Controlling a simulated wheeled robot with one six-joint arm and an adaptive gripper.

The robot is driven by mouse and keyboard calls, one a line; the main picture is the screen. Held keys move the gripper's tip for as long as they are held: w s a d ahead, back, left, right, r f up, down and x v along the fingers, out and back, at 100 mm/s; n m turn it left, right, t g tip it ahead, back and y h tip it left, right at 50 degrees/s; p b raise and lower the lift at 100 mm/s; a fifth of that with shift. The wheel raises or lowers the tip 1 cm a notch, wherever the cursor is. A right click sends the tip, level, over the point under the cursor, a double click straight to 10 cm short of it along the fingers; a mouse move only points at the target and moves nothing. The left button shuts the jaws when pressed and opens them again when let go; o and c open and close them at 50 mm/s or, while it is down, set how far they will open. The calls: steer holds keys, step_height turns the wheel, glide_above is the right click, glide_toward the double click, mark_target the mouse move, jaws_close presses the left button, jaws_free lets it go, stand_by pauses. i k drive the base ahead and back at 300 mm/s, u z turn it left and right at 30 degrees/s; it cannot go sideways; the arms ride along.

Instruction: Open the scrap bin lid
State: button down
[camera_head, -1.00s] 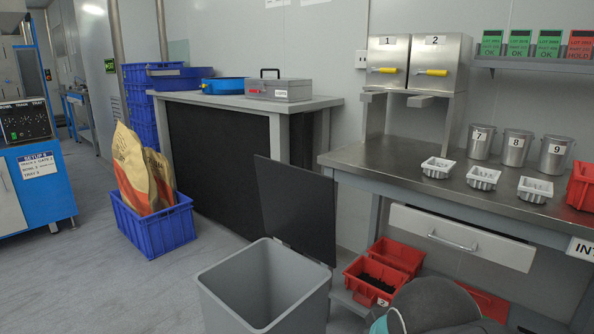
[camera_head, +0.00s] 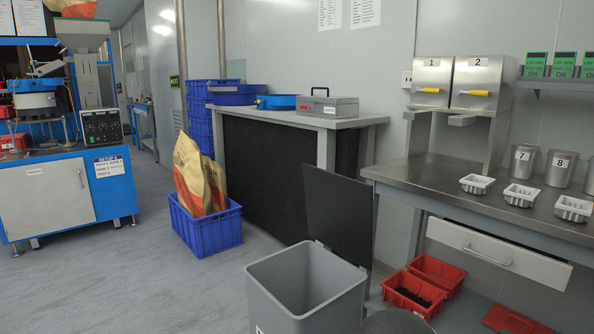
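The scrap bin (camera_head: 302,292) is a grey square bin at the lower middle of the head view. Its dark lid (camera_head: 338,213) stands upright at the bin's back right edge, so the bin's mouth is open. I see the grey inner walls; the bottom is not clearly visible. A rounded dark grey shape, likely part of my arm, shows at the bottom edge right of the bin. My gripper is not in view.
A blue crate (camera_head: 207,236) with brown paper sacks stands on the floor left of the bin. Red bins (camera_head: 412,292) sit low to the right, under the steel workbench (camera_head: 440,178). A blue machine cabinet (camera_head: 58,200) is at far left. The floor between is clear.

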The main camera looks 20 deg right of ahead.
mark_target(340, 208)
steer(key=u, duration=0.1)
steer(key=i, duration=0.85)
steer(key=z, duration=0.4)
